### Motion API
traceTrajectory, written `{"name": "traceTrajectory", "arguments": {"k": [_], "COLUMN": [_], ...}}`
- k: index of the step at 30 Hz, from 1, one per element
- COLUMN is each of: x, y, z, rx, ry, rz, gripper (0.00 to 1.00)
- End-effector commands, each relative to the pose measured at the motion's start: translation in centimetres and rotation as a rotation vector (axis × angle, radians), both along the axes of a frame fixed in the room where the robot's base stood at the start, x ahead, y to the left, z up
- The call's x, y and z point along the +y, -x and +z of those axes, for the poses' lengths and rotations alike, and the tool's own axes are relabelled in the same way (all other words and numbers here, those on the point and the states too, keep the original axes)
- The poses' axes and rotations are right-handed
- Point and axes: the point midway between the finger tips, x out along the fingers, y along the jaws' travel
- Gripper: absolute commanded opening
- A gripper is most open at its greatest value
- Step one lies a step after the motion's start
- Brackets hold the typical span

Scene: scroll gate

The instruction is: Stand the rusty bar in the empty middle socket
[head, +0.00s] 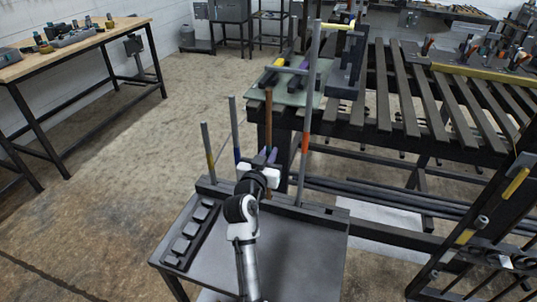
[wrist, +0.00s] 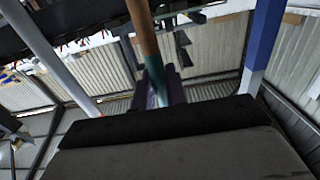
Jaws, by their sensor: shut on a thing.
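My gripper (head: 272,156) is shut on the rusty bar (head: 268,115), which stands near upright above the dark socket rail (head: 318,211). In the wrist view the rusty bar (wrist: 142,30) has a teal part close to the purple fingers (wrist: 161,92). To its left in the head view stand a grey bar with a blue band (head: 235,130) and one with a yellow band (head: 207,150); a tall grey bar with an orange band (head: 306,130) stands to its right. The middle socket is hidden.
The rail runs along the back of a small grey table (head: 305,250). A black tray (head: 190,235) lies at its left. A slatted bench (head: 385,85) stands close behind and to the right. A wooden-topped workbench (head: 75,45) is far left, with open floor between.

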Motion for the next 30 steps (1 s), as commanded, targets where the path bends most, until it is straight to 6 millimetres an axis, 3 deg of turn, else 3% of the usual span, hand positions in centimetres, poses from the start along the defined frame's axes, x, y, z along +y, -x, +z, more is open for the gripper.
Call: {"name": "traceTrajectory", "arguments": {"k": [30], "x": [0.0], "y": [0.0], "z": [-1.3], "rx": [-0.005], "ry": [0.001], "rz": [0.001], "gripper": [0.0]}}
